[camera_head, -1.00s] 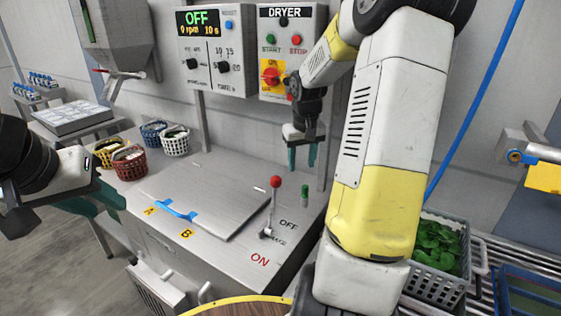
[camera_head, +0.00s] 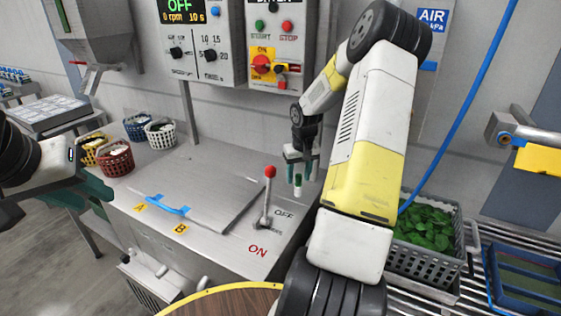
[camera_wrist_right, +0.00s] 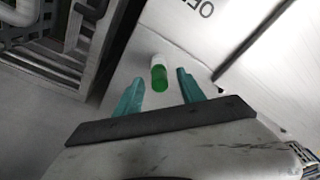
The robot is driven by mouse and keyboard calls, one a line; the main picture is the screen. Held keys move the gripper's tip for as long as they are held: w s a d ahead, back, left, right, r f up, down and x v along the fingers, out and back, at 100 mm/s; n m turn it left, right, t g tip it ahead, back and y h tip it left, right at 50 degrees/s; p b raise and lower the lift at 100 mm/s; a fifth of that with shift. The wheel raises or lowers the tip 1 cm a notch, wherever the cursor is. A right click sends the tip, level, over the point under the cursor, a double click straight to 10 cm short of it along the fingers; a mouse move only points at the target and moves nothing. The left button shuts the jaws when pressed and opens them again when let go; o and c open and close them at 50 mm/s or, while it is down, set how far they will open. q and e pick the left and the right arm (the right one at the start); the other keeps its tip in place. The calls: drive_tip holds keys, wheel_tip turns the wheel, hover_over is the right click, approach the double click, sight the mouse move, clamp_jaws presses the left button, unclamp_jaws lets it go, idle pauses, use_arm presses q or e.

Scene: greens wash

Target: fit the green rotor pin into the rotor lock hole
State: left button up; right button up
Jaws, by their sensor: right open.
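The green rotor pin (camera_head: 297,184) has a green top and a white part. It stands on the steel top right of the red-knobbed lever, and it also shows in the right wrist view (camera_wrist_right: 160,78). My right gripper (camera_head: 302,169) is open above and around the pin's upper end. In the wrist view its teal fingers lie on either side of the pin with gaps. My left gripper (camera_head: 92,191) is at the left edge, partly hidden, its jaws unclear. I cannot make out the rotor lock hole.
The red-knobbed lever (camera_head: 268,195) stands close left of the pin. A flat lid (camera_head: 205,200) with a blue handle (camera_head: 167,205) lies further left. Several small baskets stand at the back left. A grey crate of greens (camera_head: 400,258) is right of my right arm.

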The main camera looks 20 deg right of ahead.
drive_tip(key=shift+f, duration=0.1)
clamp_jaws()
drive_tip(key=shift+r, duration=0.2)
drive_tip(key=shift+r, duration=3.25)
drive_tip(key=shift+r, duration=0.15)
wheel_tip(320, 180, up, 8)
idle(0.4)
drive_tip(key=shift+r, duration=0.15)
